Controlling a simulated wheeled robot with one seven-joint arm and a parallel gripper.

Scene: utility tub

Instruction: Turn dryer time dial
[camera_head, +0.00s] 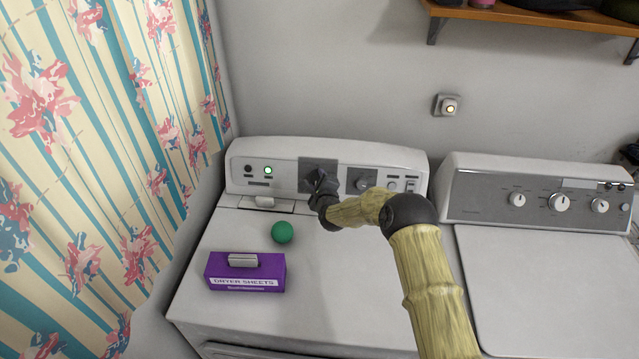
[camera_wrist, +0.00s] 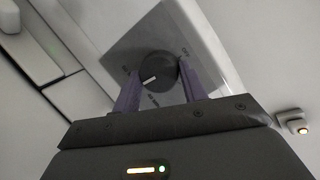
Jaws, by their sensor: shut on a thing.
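The dryer (camera_head: 325,152) stands at the left with its raised control panel at the back. In the wrist view the time dial (camera_wrist: 158,72) is a round dark knob with a white pointer line, set on a grey square plate with printed marks. My gripper (camera_wrist: 160,85) has its two purple fingers on either side of the dial, shut on it. In the head view my gripper (camera_head: 318,182) reaches the left grey plate (camera_head: 308,172) and hides the dial there. A second knob (camera_head: 362,184) sits on another grey plate to the right.
A purple dryer sheets box (camera_head: 246,285) and a green ball (camera_head: 282,232) lie on the dryer top, left of my arm. A washer (camera_head: 545,200) stands at the right. A shelf (camera_head: 530,14) and a wall fixture (camera_head: 446,105) are above. A floral curtain (camera_head: 90,150) hangs at left.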

